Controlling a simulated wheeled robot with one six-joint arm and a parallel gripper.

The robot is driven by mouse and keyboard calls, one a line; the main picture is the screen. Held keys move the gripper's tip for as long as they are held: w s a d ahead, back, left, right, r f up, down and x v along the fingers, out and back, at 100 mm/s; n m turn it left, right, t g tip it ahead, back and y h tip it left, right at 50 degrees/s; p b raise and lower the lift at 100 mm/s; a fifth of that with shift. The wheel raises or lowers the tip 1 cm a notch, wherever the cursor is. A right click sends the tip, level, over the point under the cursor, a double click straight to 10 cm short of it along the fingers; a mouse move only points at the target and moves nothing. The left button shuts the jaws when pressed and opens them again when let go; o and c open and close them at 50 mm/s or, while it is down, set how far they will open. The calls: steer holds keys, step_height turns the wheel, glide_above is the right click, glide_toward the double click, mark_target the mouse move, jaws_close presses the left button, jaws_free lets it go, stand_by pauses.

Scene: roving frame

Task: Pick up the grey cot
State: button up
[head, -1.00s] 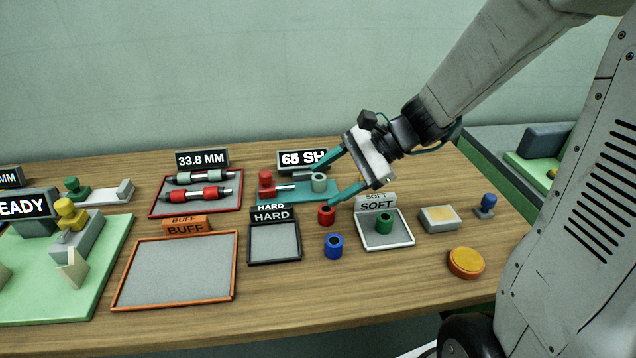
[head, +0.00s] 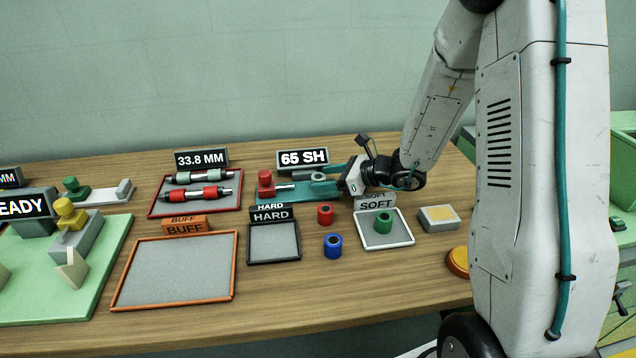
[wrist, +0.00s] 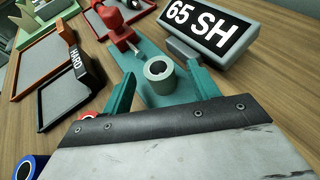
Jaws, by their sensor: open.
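The grey cot (wrist: 158,77) is a short pale grey-green hollow cylinder. In the wrist view it stands upright on the teal base of the hardness gauge, its dark bore facing up. My gripper (head: 318,182) is open and low over the gauge, reaching in from the right. In the wrist view one teal finger is on each side of the cot, with a gap visible at the right finger; contact at the left finger is hard to tell. In the head view the cot is mostly hidden by my fingers.
The gauge's red block (head: 265,184) with its metal probe is just left of the cot. The 65 SH sign (head: 302,158) stands close behind. A red cot (head: 326,214), a blue cot (head: 333,246) and the SOFT tray (head: 400,243) with a green cot (head: 383,223) are in front.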

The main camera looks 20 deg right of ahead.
steer(key=shift+x, duration=1.15)
steer(key=c, duration=1.1)
steer(key=shift+o, duration=0.2)
steer(key=shift+r, duration=0.15)
